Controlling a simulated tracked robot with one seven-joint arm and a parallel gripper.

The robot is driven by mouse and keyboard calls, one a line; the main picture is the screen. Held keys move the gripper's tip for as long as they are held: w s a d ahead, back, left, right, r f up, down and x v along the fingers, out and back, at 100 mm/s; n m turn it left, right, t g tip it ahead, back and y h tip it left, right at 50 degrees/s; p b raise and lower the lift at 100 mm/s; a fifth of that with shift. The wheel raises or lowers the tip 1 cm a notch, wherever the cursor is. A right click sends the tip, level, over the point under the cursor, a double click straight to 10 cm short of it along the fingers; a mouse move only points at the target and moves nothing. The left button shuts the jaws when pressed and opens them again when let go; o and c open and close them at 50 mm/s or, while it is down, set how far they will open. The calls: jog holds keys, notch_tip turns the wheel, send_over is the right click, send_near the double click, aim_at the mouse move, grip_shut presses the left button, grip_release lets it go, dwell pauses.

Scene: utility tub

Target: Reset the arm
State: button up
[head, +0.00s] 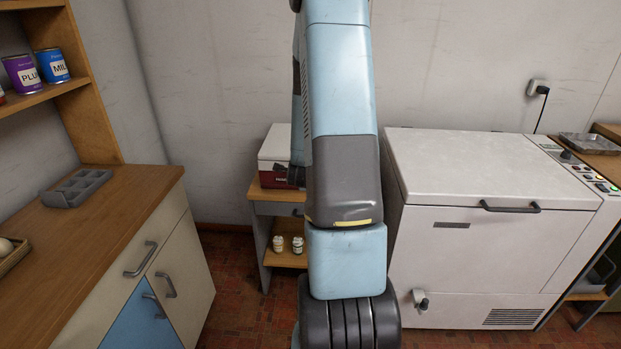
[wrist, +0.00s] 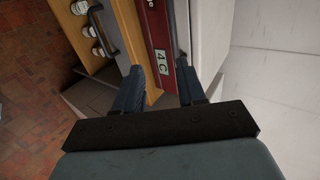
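My arm (head: 342,130) stands upright in the middle of the head view and hides most of what is behind it, including nearly all of my gripper. In the wrist view my gripper (wrist: 161,72) has its two dark fingers spread apart with nothing clamped between them. Beyond the gap lie the wooden edge of a small cabinet and a red-and-white box (wrist: 160,35) with a "4C" label. The box also shows in the head view (head: 273,150), on top of the cabinet (head: 257,212) and partly hidden by my arm. I cannot tell whether a finger touches it.
A white chest freezer (head: 490,240) stands close on the right. A wooden counter (head: 100,215) with a grey compartment tray (head: 76,188) is on the left, below a shelf with tins (head: 52,66). Small jars (head: 278,243) sit on the cabinet's lower shelf. Red tiled floor (head: 235,275) is open between them.

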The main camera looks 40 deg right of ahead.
jog(key=shift+r, duration=0.1)
dwell(0.3)
jog(key=s+a+r+n+y, duration=0.3)
jog(key=a+r+n+y, duration=0.2)
jog(key=a+r+n, duration=1.1)
jog(key=s+a+r+n+g+y, duration=0.1)
jog(key=s+a+r+n, duration=0.4)
jog(key=s, duration=0.5)
jog(key=s+a+r+n+g+y, duration=0.1)
jog(key=s+a+r+n, duration=0.4)
jog(key=s+a+r, duration=0.2)
jog(key=s+a, duration=0.2)
jog(key=s, duration=0.1)
jog(key=shift+s+r+g, duration=0.25)
jog(key=shift+s+g, duration=0.05)
jog(key=shift+d, duration=0.15)
